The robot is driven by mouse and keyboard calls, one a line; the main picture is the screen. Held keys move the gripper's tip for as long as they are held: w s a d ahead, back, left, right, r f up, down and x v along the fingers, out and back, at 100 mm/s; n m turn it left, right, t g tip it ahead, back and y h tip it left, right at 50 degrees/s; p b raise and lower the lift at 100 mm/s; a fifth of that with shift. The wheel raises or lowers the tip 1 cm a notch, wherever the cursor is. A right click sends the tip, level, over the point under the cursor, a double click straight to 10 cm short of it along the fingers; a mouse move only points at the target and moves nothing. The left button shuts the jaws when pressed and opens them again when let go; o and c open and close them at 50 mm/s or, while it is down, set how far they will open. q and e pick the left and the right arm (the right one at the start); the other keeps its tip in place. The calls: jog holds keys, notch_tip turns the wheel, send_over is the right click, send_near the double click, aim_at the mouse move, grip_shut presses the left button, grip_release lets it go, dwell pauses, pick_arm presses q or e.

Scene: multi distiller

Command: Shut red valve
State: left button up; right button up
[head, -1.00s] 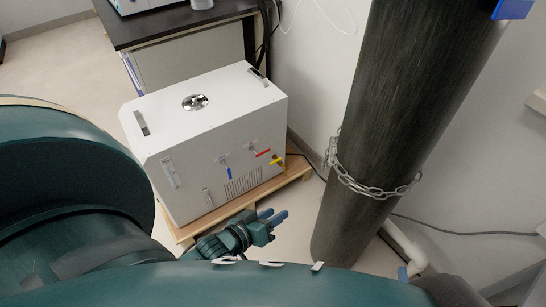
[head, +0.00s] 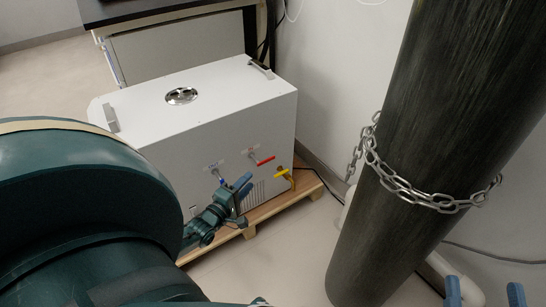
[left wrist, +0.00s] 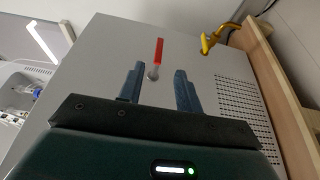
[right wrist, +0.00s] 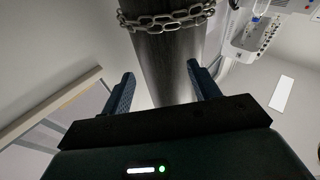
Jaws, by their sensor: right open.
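The red valve (head: 264,161) is a thin red lever on a metal stem on the front of the white box (head: 205,120). In the head view its lever points right, roughly level. It also shows in the left wrist view (left wrist: 158,52), beyond and between my fingertips. My left gripper (head: 243,184) is open and empty in front of the box, below and left of the red valve in the head view. The fingers appear apart from the lever. My right gripper (right wrist: 161,82) is open and empty, facing the dark cylinder (right wrist: 166,65).
A blue-handled valve (head: 217,176) sits left of the red one, partly hidden by my left gripper. A yellow tap (head: 284,173) is at the lower right. The box stands on a wooden pallet (head: 262,212). A chain (head: 425,198) wraps the cylinder.

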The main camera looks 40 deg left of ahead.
aim_at(269, 161)
pick_arm(q)
jog(key=shift+w+a+r+b, duration=0.15)
jog(key=shift+w+b, duration=0.75)
jog(key=shift+w, duration=1.25)
jog(key=shift+w+a+f+b, duration=0.1)
jog(key=shift+w+a+b, duration=0.2)
jog(key=shift+w+b, duration=1.2)
jog(key=shift+w+a+r+b, duration=0.1)
jog(key=shift+w+a+b, duration=0.15)
jog(key=shift+w, duration=2.5)
pick_arm(e)
jog(key=shift+w+d+r+n+t+y, duration=0.15)
jog(key=shift+r+n+t+y, duration=0.2)
jog(key=shift+r+n+y, duration=0.5)
jog(key=shift+w+r+n+t+y, duration=0.2)
jog(key=shift+r+n+t+y, duration=0.2)
jog(key=shift+r+n+y, duration=0.45)
jog(key=shift+w+d+r+n+t+y, duration=0.15)
jog(key=shift+r+n+t+y, duration=0.3)
jog(key=shift+r, duration=0.6)
pick_arm(q)
jog(key=shift+c, duration=0.3)
grip_shut()
pick_arm(e)
jog(key=shift+a, duration=0.1)
